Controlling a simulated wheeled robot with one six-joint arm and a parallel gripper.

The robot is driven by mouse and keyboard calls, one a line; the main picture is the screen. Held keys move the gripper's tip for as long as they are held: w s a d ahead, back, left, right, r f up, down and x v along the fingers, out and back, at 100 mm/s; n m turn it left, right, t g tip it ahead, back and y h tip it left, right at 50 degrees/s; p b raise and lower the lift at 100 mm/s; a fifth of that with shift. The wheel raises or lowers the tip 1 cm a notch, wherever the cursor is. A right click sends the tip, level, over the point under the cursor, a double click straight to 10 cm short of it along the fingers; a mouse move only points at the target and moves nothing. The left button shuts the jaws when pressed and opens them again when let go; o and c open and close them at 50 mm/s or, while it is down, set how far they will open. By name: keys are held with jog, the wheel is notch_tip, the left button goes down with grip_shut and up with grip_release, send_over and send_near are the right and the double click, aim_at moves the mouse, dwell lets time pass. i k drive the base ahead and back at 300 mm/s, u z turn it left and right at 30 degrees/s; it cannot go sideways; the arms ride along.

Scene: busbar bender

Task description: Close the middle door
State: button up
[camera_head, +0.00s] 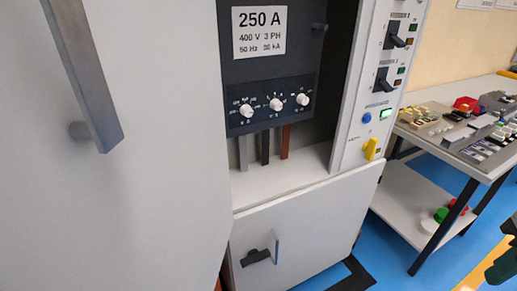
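A large pale grey door (150,190) fills the left of the view, close to the camera. It has a long grey bar handle (85,75) and stands swung out from the cabinet. Beside it the cabinet's middle compartment is open to view, with a dark breaker panel (305,70) labelled 250 A, three white knobs (275,104) and three bars (264,148) below. This looks like the middle door, though its hinges are hidden.
A lower grey panel (320,225) with a dark handle (257,257) sits below the compartment. A table (493,172) with parts stands further right. Blue floor (395,245) shows between.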

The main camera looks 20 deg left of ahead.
aim_at(154, 212)
jog(key=z, duration=1.25)
jog(key=k, duration=1.55)
jog(key=u, duration=0.7)
jog(key=k, duration=0.6)
jog(key=u, duration=1.3)
jog(key=i, duration=0.5)
jog(key=z, duration=0.05)
